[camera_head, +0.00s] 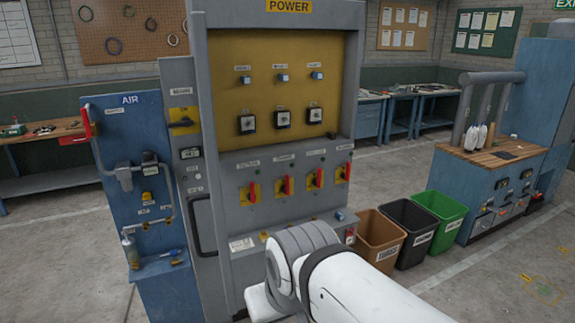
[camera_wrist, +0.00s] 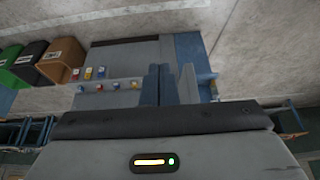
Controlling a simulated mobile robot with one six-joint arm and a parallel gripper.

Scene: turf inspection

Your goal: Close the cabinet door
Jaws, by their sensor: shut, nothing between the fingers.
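The grey POWER cabinet (camera_head: 201,75) stands upright in the head view, its yellow recessed panel (camera_head: 330,90) exposed. A narrow grey panel with a black handle (camera_head: 195,228) and a yellow-backed switch runs along its left side; it looks like the door, but I cannot tell how far it stands open. My gripper (camera_wrist: 168,85) shows in the wrist view, fingers together and empty, with the cabinet beyond it. I cannot tell whether it touches anything. In the head view my arm hides the gripper and the cabinet's lower right front.
A blue AIR panel (camera_head: 115,190) adjoins the cabinet on the left. Brown (camera_head: 378,236), black (camera_head: 405,230) and green (camera_head: 440,212) bins stand at its right. A blue workbench (camera_head: 478,190) is farther right. The floor at front right is open.

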